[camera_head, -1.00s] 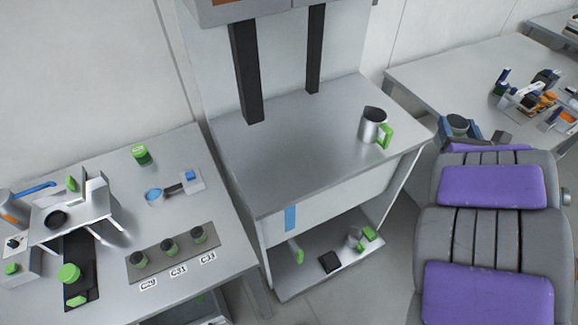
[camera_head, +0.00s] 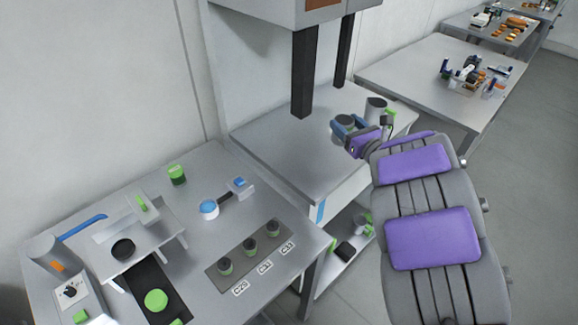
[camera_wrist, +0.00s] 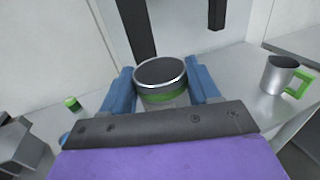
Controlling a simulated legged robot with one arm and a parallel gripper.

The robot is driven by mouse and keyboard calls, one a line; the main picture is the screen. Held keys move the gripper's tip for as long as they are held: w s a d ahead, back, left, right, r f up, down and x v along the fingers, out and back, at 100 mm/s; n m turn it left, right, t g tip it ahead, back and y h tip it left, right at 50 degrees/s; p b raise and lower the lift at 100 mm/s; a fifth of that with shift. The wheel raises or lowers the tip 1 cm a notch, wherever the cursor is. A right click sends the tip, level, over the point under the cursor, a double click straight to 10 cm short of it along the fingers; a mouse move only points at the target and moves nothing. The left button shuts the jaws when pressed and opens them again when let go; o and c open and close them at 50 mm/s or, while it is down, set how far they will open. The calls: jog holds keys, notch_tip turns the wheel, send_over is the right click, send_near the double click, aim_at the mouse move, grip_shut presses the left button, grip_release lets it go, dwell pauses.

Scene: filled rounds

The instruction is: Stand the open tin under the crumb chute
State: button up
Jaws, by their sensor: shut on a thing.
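My gripper (camera_head: 352,130) has blue fingers and is shut on a round tin (camera_head: 344,121). In the wrist view the tin (camera_wrist: 160,76) sits upright between the fingers (camera_wrist: 162,88), with a dark round top, a silver rim and a green band. I cannot tell how deep its dark top goes. The tin is over the middle table (camera_head: 270,140), in front of a steel mug with a green handle (camera_head: 376,107). No part is clearly recognisable as the crumb chute. A small raised stand with a dark round opening (camera_head: 122,249) is on the left bench.
Two black posts (camera_head: 304,72) rise from the middle table to a cabinet. The left bench (camera_head: 215,165) bears a green-lidded jar (camera_head: 177,175), a blue-and-grey scoop (camera_head: 209,209) and a rack (camera_head: 222,283) of three green-and-black jars. The middle table's left part is bare.

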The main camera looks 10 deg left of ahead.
jog(key=w+a+f+n+g+y, duration=0.1)
jog(key=w+a+f+y, duration=0.1)
jog(key=shift+w+a+n+g, duration=0.15)
jog(key=shift+w+n+g, duration=0.2)
jog(key=shift+n+g, duration=0.05)
jog(key=w+a+f+n+g+y+b, duration=0.1)
jog(key=w+f+n+g+y+b, duration=0.1)
jog(key=w+f+n+g+y, duration=0.45)
jog(key=w+d+f+m+h+b, duration=0.1)
jog(key=w+d+f+m+h, duration=0.1)
jog(key=d+f, duration=0.6)
jog(key=shift+t, duration=0.25)
jog(key=a, duration=0.6)
jog(key=a+f+b, duration=0.1)
jog(key=a, duration=0.5)
jog(key=a+f+b, duration=0.1)
jog(key=a, duration=0.4)
jog(key=shift+w+a, duration=0.2)
jog(key=shift+a, duration=0.2)
notch_tip(320, 180, down, 3)
jog(key=shift+r+b, duration=0.1)
jog(key=shift+b, duration=0.45)
jog(key=shift+d+f, duration=0.2)
jog(key=shift+d+r, duration=0.15)
jog(key=shift+d, duration=0.2)
